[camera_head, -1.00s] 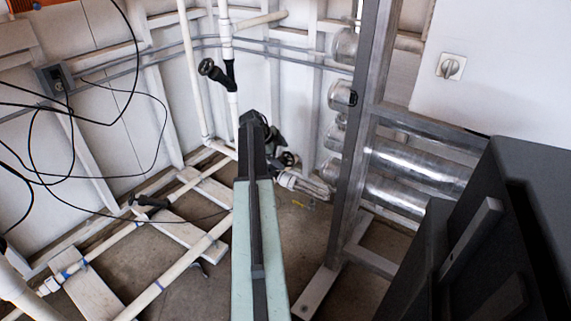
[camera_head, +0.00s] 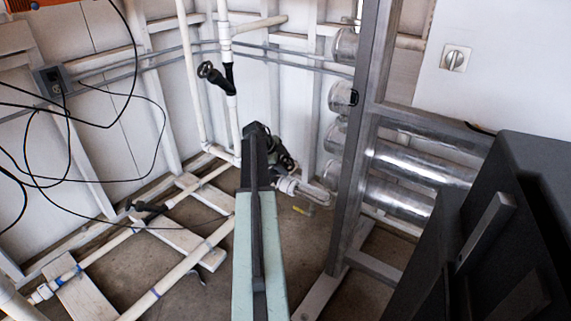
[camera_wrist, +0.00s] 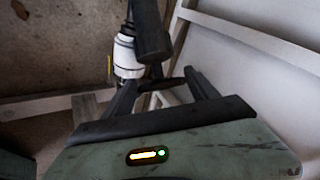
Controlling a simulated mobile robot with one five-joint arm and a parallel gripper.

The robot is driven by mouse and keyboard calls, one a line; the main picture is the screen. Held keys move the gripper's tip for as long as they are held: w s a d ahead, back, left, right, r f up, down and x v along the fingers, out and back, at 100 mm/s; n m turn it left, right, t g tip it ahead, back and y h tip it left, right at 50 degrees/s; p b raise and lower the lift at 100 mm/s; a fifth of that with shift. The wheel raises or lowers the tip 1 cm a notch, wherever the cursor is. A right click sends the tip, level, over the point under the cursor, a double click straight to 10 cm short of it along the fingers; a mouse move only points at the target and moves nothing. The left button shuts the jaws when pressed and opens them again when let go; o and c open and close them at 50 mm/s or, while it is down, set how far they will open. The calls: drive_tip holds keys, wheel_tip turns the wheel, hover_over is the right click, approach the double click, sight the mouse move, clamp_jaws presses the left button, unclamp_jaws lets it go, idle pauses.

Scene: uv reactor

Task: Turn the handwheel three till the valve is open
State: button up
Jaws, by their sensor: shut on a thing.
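In the head view, a dark valve with its handwheel (camera_head: 283,158) sits low in the corner, on white pipework, just right of the end of my arm. My arm hides part of it. How far the valve is turned cannot be told.
Another black valve handle (camera_head: 213,74) is on the upright pipe, and one (camera_head: 148,207) is on the floor pipes. A metal post (camera_head: 352,150) and shiny cylinders (camera_head: 400,195) stand to the right. Black cables (camera_head: 75,130) hang at the left.

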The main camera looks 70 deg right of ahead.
drive_tip(key=n+h+b, duration=0.1)
drive_tip(key=h+b, duration=0.1)
drive_tip(key=a+f+n+t+h+b, duration=0.1)
drive_tip(key=n+b, duration=0.1)
drive_tip(key=b, duration=0.1)
drive_tip(key=shift+s+h, duration=0.15)
drive_tip(key=shift+h, duration=0.25)
drive_tip(key=shift+n+t+h+b, duration=0.6)
drive_tip(key=shift+h+b, duration=0.1)
drive_tip(key=shift+b, duration=0.25)
drive_tip(key=shift+n+b, duration=0.3)
drive_tip(key=shift+b, duration=0.1)
drive_tip(key=shift+r+t+h, duration=0.15)
drive_tip(key=shift+t+h, duration=0.15)
drive_tip(key=shift+t, duration=0.1)
drive_tip(key=o, duration=1.3)
